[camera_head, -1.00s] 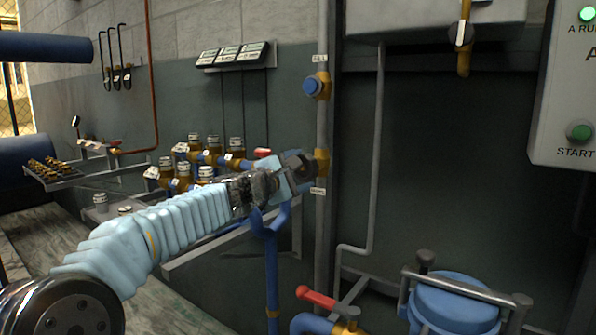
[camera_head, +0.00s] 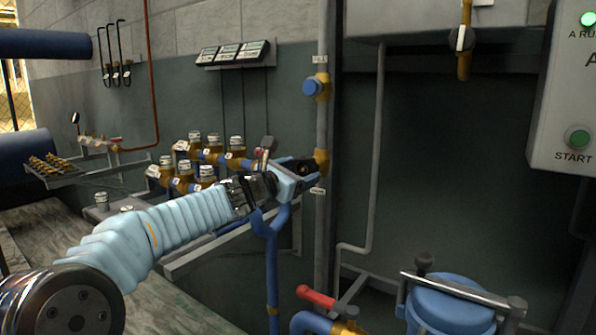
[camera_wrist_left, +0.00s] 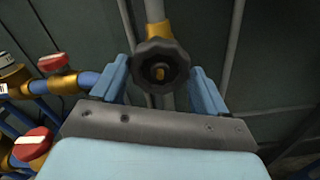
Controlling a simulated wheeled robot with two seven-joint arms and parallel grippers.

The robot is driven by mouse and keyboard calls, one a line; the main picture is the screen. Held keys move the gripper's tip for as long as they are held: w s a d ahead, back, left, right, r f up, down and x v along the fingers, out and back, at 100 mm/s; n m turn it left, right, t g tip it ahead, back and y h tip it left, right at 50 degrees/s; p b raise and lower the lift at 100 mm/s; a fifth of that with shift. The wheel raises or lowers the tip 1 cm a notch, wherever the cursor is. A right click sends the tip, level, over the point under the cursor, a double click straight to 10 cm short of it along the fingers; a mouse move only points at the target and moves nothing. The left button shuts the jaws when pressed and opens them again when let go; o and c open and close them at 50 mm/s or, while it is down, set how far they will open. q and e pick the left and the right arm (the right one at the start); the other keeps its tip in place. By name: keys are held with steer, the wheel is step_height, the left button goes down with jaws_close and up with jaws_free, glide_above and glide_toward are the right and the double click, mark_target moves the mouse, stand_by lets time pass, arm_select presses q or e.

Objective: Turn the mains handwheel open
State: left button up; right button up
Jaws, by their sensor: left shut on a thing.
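The dark round handwheel (camera_wrist_left: 161,68) sits on a brass valve on the vertical grey pipe, in the middle of the left wrist view. In the head view the handwheel (camera_head: 305,170) is largely hidden by my left gripper (camera_head: 303,172). The gripper's light blue fingers stand on either side of the rim, and my left gripper (camera_wrist_left: 162,80) is shut on the handwheel. The brass valve body (camera_head: 321,161) shows just right of the fingers, with a small label below it. My right gripper is not in view.
A blue-knobbed valve (camera_head: 313,87) sits higher on the same pipe. Brass valves on blue pipes (camera_head: 205,155) stand left of my gripper. A red-handled valve (camera_head: 316,296) and a blue vessel (camera_head: 450,305) are below. The dark wall at right is clear.

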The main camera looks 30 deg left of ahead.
arm_select(q)
steer(key=shift+r+n+p, duration=0.1)
steer(key=shift+n+p, duration=0.45)
steer(key=shift+n, duration=1.75)
steer(key=shift+f, duration=0.2)
steer(key=o, duration=1)
steer(key=shift+o, duration=0.2)
